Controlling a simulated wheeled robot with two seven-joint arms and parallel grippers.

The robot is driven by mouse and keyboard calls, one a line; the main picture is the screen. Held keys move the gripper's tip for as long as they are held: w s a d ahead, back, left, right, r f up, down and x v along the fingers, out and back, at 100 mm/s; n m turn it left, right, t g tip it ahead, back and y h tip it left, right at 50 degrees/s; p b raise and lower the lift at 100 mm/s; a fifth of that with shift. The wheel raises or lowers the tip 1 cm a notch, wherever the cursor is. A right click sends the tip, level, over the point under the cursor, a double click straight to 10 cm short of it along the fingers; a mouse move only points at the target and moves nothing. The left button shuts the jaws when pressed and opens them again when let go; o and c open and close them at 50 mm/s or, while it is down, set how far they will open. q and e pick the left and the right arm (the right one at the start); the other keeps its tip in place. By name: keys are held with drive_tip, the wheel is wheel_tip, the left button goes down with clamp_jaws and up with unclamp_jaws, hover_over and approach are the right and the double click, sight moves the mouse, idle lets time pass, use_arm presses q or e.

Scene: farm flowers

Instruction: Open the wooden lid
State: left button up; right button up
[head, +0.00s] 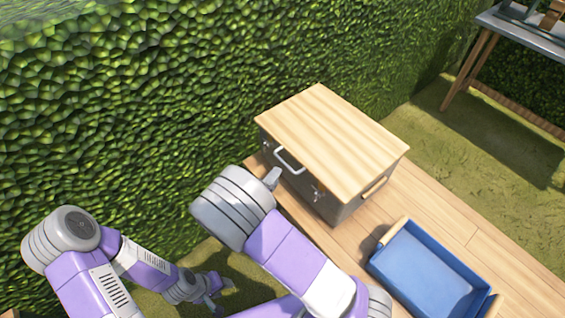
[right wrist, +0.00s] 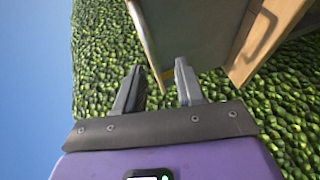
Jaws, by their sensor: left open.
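The wooden lid (head: 330,140) is a pale, striped board lying flat on top of a grey box (head: 335,207) in the head view. A light metal handle (head: 288,160) shows at its front left edge. My right gripper (head: 275,178) is beside that edge, near the handle. In the right wrist view, its two fingers (right wrist: 158,88) are apart, and a wooden corner (right wrist: 163,85) shows around the space between them; I cannot tell whether they touch it. My left gripper (head: 225,287) is open and empty, low on the left, away from the box.
The box stands on a plank deck (head: 435,205) against a green hedge (head: 150,90). A blue tray with wooden handles (head: 400,240) lies in front of the box on the right. A table (head: 510,30) stands at the upper right. Grass lies between the deck and the table.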

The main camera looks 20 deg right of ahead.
sight(283, 161)
drive_tip(key=shift+h, duration=0.4)
drive_tip(key=b+x, duration=0.1)
drive_tip(key=x, duration=0.1)
drive_tip(key=b+x, duration=0.1)
drive_tip(key=x, duration=0.2)
drive_tip(key=r+x, duration=0.1)
drive_tip(key=x, duration=0.1)
drive_tip(key=shift+w+d+f+b, duration=0.1)
drive_tip(key=shift+w+b, duration=0.3)
drive_tip(key=shift+w, duration=0.15)
use_arm(q)
drive_tip(key=f, duration=0.1)
drive_tip(key=w+f, duration=0.1)
drive_tip(key=f, duration=0.1)
use_arm(e)
clamp_jaws()
